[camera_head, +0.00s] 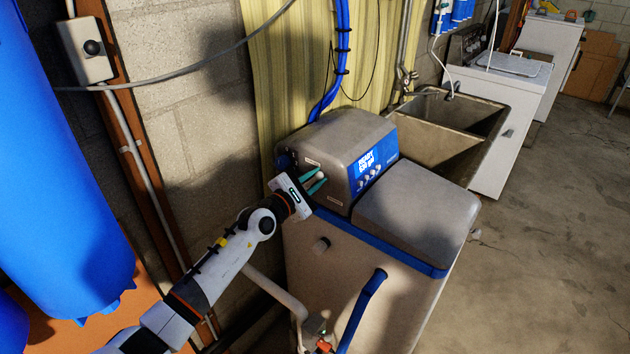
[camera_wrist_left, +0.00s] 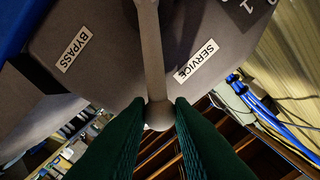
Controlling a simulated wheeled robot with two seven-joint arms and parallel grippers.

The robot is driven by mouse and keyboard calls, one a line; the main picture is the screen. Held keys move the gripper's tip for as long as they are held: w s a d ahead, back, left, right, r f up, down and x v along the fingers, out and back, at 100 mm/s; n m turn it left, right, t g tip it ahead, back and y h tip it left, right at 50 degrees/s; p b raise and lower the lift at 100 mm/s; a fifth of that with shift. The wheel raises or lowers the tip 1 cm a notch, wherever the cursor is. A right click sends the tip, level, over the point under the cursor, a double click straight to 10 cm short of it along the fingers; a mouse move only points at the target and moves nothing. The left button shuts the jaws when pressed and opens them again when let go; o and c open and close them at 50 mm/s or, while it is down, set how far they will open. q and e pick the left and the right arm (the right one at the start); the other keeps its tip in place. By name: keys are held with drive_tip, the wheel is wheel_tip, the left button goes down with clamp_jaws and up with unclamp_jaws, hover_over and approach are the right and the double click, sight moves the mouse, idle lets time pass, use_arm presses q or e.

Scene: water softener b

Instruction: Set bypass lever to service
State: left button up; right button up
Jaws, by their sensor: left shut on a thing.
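The bypass lever (camera_wrist_left: 152,60) is a grey bar with a round knob end. In the left wrist view it lies between a BYPASS label (camera_wrist_left: 75,49) on the left and a SERVICE label (camera_wrist_left: 197,61) on the right, nearer SERVICE. My left gripper (camera_wrist_left: 160,115) is shut on the knob, with a green finger on each side. In the head view my left gripper (camera_head: 318,182) is at the side face of the grey softener head (camera_head: 340,140), which has a blue display panel (camera_head: 373,160). The lever is mostly hidden there. My right gripper is not in view.
The softener cabinet (camera_head: 350,265) stands under the head, with a blue hose (camera_head: 362,305) and pipes in front of it. Blue tanks (camera_head: 60,170) stand at the left. A utility sink (camera_head: 440,140) is behind. The floor at the right is clear.

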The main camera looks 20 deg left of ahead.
use_arm(q)
drive_tip(key=shift+a+r, duration=0.1)
drive_tip(key=shift+w+a+r+b, duration=0.2)
drive_tip(key=shift+a+r, duration=0.1)
drive_tip(key=shift+a, duration=0.15)
drive_tip(key=shift+w+a+r+b, duration=0.15)
drive_tip(key=shift+a+r+b, duration=0.1)
drive_tip(key=shift+a, duration=0.15)
drive_tip(key=shift+w+a+b, duration=0.25)
drive_tip(key=shift+a+b, duration=0.45)
drive_tip(key=shift+b, duration=0.1)
drive_tip(key=shift+o, duration=0.2)
drive_tip(key=shift+w+a+r, duration=0.15)
drive_tip(key=shift+a+r, duration=0.05)
drive_tip(key=shift+a, duration=0.2)
drive_tip(key=o, duration=0.8)
drive_tip(key=shift+o, duration=0.2)
